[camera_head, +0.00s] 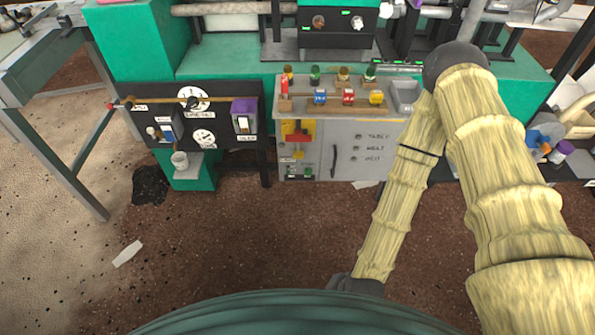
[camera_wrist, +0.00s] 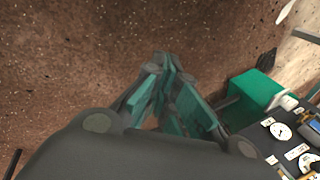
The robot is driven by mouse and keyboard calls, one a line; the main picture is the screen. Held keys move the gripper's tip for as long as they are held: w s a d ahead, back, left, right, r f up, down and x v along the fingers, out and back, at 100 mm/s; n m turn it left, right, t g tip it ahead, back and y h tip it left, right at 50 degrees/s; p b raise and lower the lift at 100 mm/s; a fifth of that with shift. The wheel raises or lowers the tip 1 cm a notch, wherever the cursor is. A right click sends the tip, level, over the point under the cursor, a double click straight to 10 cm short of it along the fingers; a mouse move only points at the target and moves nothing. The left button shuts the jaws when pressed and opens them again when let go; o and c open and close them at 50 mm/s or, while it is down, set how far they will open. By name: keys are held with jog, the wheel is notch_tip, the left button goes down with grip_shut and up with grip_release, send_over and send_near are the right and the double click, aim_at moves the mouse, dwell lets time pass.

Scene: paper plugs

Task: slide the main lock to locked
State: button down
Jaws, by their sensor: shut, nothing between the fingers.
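A grey control cabinet (camera_head: 352,155) stands in the middle of the head view. On its left side is a yellow plate with a red sliding-type handle (camera_head: 298,137), which looks like a lock. I cannot read a label that names it the main lock, nor tell its position. My gripper (camera_wrist: 172,75) shows in the wrist view with its teal-lined fingers shut and empty, over brown floor. It is well apart from the cabinet. In the head view my forearm hangs down in front of the cabinet's right side, and the gripper is hidden past its dark lower end.
A black panel (camera_head: 223,120) with dials and a purple switch (camera_head: 243,112) stands left of the cabinet. Coloured plugs (camera_head: 348,97) and bottles line the cabinet's top. A metal table (camera_head: 45,60) is at the far left. Brown floor (camera_head: 240,230) in front is mostly clear.

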aim_at(298, 149)
jog(key=w+a+f+m+t+y+b, duration=0.25)
jog(key=w+a+m+t+b, duration=0.4)
jog(key=w+a+m, duration=0.7)
jog(key=w+d+r+m+t+h+b, duration=0.2)
jog(key=w+m+t+h+b, duration=0.15)
jog(key=w+m, duration=0.6)
jog(key=w+d+r+m+t+h+b, duration=0.25)
jog(key=w+m+b, duration=0.3)
jog(key=w, duration=0.75)
jog(key=shift+m+g+y, duration=0.25)
jog(key=shift+m+g, duration=0.1)
jog(key=shift+g, duration=0.1)
jog(key=x, duration=0.9)
jog(key=shift+w+a, duration=0.3)
notch_tip(298, 149, up, 2)
jog(key=shift+s+r, duration=0.1)
jog(key=shift+s, duration=0.05)
jog(key=shift+r, duration=1)
